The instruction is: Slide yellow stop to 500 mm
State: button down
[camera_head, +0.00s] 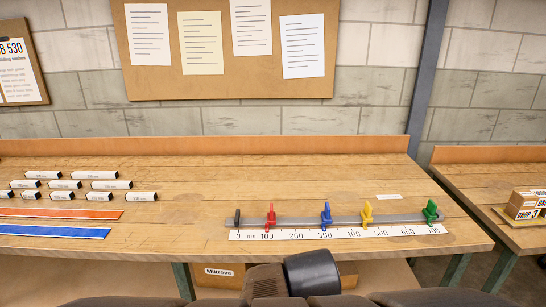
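The yellow stop (367,213) stands upright on the grey rail (295,224) on the bench. Along the white scale (340,233) in front of the rail, it is between the 400 and 500 marks, about midway. A blue stop (326,214) is near 300, a red stop (270,216) near 100, and a green stop (431,211) near 700 at the right end. Dark parts of my own arm show at the bottom middle, in front of the bench. My gripper's fingers do not show, and nothing visible touches the yellow stop.
The wooden bench (230,180) is clear behind the rail except for a small white label (389,197). Several labelled blocks (103,174), an orange strip (60,213) and a blue strip (50,231) lie at left. Boxes (525,204) sit on another bench at right.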

aim_at(366, 214)
jog(key=z, duration=1.35)
jog(key=i+j+z, duration=0.15)
jog(key=i, duration=0.45)
jog(key=i+z, duration=0.15)
jog(key=i, duration=0.4)
jog(key=j, duration=0.1)
